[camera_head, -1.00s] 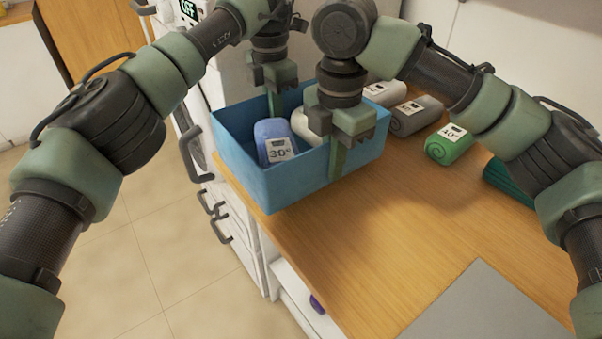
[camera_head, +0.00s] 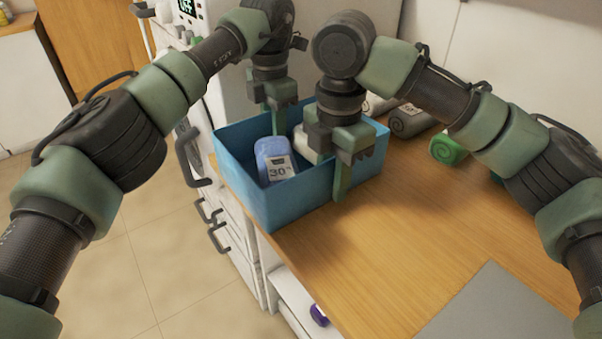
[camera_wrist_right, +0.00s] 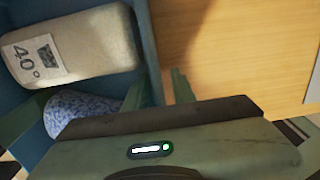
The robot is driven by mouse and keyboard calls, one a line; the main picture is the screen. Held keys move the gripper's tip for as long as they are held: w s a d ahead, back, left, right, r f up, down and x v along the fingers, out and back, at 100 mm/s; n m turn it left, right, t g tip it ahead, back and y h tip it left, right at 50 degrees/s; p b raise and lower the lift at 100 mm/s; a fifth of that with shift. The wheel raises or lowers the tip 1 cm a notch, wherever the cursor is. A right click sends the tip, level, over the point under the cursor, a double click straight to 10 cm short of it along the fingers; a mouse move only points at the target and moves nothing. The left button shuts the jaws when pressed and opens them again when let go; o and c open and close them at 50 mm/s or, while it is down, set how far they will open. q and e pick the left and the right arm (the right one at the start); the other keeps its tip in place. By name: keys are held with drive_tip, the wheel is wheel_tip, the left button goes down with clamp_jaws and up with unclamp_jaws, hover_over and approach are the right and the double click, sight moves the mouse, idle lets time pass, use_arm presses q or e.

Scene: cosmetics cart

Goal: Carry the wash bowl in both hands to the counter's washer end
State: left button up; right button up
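The wash bowl, a blue open box (camera_head: 300,203), is at the counter's left edge beside the white machine; whether its base rests on the counter is unclear. Inside lie a blue roll marked 30° (camera_head: 272,160) and a pale roll, partly hidden in the head view and marked 40° in the right wrist view (camera_wrist_right: 75,50). My right gripper (camera_head: 341,178) straddles the near-right wall. In the wrist view, a gap shows between its outer finger and the wall, so it looks open. My left gripper (camera_head: 276,118) is at the far wall, one finger inside; its grip is unclear.
A grey roll (camera_head: 408,118) and a green roll (camera_head: 447,150) lie on the counter (camera_head: 400,225) behind the bowl, partly behind my right arm. A grey mat (camera_head: 495,305) lies at the front right. Handles (camera_head: 190,158) stick out left of the bowl. The middle counter is clear.

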use_arm(q)
wheel_tip(320, 180, up, 7)
drive_tip(key=shift+r, duration=0.15)
use_arm(e)
drive_tip(key=shift+r, duration=0.1)
wheel_tip(320, 180, up, 12)
drive_tip(key=shift+f, duration=0.1)
idle(0.4)
use_arm(q)
drive_tip(key=shift+a, duration=0.1)
idle(0.4)
